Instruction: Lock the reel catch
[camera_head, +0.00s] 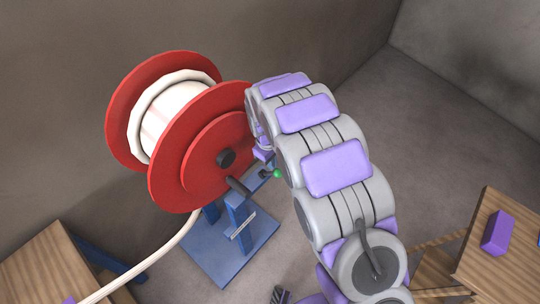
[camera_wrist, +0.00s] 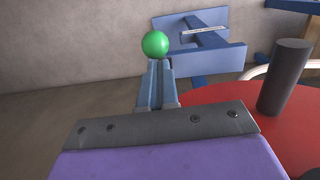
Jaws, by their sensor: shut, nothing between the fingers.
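The reel is a pair of red discs (camera_head: 205,150) with a white cable (camera_head: 172,112) wound between them, on a blue stand (camera_head: 238,215). A green ball knob (camera_head: 276,174), apparently the catch's knob, shows beside the stand's upper bar, right of the near disc. It also shows in the wrist view (camera_wrist: 155,43), just beyond my fingertips. My gripper (camera_wrist: 155,68) is shut and empty, pointing toward the knob. I cannot tell whether the tips touch it. In the head view my arm hides most of the gripper. The rest of the catch cannot be made out.
A dark crank handle (camera_wrist: 288,75) stands out from the red disc, right of my gripper in the wrist view. The cable runs down to a wooden table (camera_head: 45,265) at lower left. A purple block (camera_head: 497,233) lies on another wooden table at right. Grey walls stand behind.

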